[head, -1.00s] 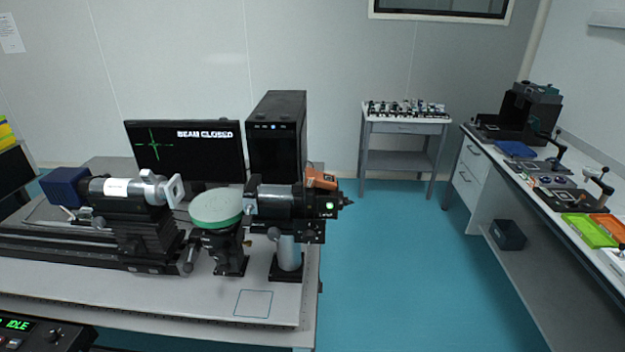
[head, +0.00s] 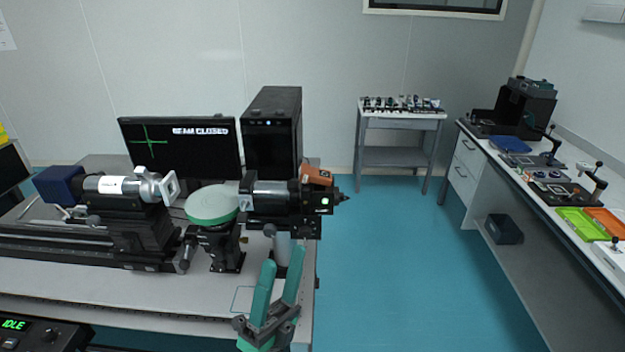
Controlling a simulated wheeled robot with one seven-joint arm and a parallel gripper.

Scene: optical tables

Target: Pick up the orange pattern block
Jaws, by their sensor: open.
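A small orange block (head: 315,175) sits at the top of the black cylindrical instrument (head: 285,198) near the right end of the table. It is tilted, and I cannot make out a pattern on it. My gripper (head: 282,257) has teal fingers and shows at the lower middle, in front of the table's right end. Its fingers point up in the picture and stand apart, with nothing between them. In the picture it is below the orange block, clearly apart from it. The gripper covers part of the instrument's post and the blue square outline (head: 243,298) on the table.
A round green-topped mount (head: 212,204) stands left of the instrument. A black computer tower (head: 272,135) and a monitor (head: 180,146) stand behind. The right bench holds a green tray (head: 580,228) and an orange tray (head: 607,222). The blue floor (head: 400,270) between is clear.

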